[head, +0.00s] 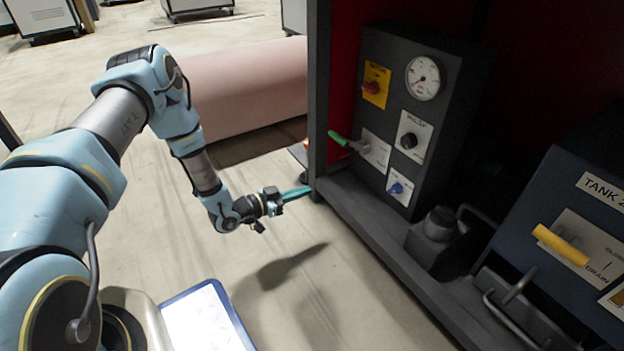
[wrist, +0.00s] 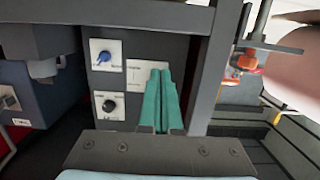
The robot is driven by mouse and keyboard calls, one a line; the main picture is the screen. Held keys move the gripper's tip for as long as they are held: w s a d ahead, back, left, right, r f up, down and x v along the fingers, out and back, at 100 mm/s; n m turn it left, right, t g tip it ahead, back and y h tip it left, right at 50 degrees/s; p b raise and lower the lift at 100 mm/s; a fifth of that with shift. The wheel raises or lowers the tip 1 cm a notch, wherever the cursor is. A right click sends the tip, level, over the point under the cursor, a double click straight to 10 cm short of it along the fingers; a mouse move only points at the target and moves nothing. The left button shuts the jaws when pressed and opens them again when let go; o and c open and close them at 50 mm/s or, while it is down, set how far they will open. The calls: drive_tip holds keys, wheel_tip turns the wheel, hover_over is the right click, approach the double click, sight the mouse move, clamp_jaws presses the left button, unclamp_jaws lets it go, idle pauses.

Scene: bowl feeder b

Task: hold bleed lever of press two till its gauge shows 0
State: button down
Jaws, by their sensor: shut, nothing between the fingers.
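A dark control panel (head: 378,55) stands inside the red-lined cabinet. A lever with a green handle (head: 338,138) sticks out left from its white plate (head: 375,150). The round white gauge (head: 423,78) is above; its needle seems to point lower left, but its figures are too small to read. I cannot read a press number. My gripper (head: 308,189) is shut and empty, below and left of the lever and apart from it. In the wrist view the shut teal fingers (wrist: 161,75) cover part of the lever's plate (wrist: 140,68); the green handle is hidden there.
The panel also bears a red knob on yellow (head: 374,88), a black knob (head: 409,140) and a blue knob (head: 396,188). The cabinet's front post (head: 318,100) and bottom sill (head: 370,235) border the opening. A tank unit with a yellow lever (head: 560,244) stands right. Open floor lies left.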

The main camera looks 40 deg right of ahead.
drive_tip(key=shift+w+a+f+p, duration=0.1)
drive_tip(key=shift+a+f, duration=0.25)
drive_tip(key=shift+a, duration=0.2)
drive_tip(key=shift+s+a+f+p, duration=0.15)
drive_tip(key=shift+a+f, duration=0.15)
drive_tip(key=shift+a, duration=0.2)
drive_tip(key=shift+w+a+f+p, duration=0.15)
drive_tip(key=shift+a+f, duration=0.2)
drive_tip(key=shift+a, duration=0.2)
drive_tip(key=shift+r, duration=0.1)
